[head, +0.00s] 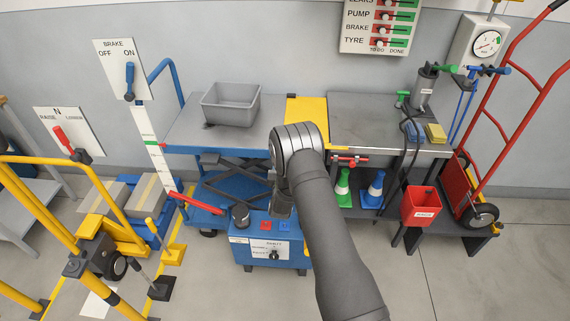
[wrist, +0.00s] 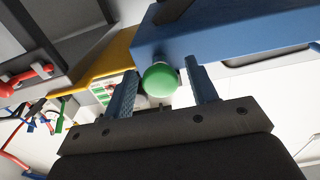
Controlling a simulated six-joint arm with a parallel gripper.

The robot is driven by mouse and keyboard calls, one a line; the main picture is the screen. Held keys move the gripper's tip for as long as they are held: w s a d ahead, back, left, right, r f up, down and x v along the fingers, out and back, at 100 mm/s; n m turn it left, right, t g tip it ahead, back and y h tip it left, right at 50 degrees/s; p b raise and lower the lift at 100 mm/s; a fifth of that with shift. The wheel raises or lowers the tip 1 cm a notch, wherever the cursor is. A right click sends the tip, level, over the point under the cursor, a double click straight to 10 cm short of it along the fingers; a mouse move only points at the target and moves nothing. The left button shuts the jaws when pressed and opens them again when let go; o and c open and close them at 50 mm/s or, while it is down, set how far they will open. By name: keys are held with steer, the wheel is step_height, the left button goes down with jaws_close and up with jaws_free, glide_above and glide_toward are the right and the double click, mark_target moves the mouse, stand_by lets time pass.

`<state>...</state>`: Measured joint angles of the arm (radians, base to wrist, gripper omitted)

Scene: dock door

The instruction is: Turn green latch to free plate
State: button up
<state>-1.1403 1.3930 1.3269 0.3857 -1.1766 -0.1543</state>
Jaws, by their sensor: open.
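The green latch (wrist: 160,80) shows in the wrist view as a round green knob just below a blue beam. It sits between the two fingers of my gripper (wrist: 162,84), which are open on either side of it; I cannot tell whether either touches it. In the head view my gripper (head: 281,207) points down in front of the lift table, and my arm hides the latch. The yellow plate (head: 308,112) lies flat between the lift table and the dark bench on the right. Its yellow edge also shows in the wrist view (wrist: 112,60).
A grey tub (head: 231,106) stands on the lift table (head: 185,128). A blue box with a dial (head: 270,250) is below my gripper, beside a red bar (head: 195,204). Yellow rails are left.

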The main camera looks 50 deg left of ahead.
steer(key=shift+w+a, duration=0.15)
steer(key=shift+w, duration=0.05)
steer(key=c, duration=0.9)
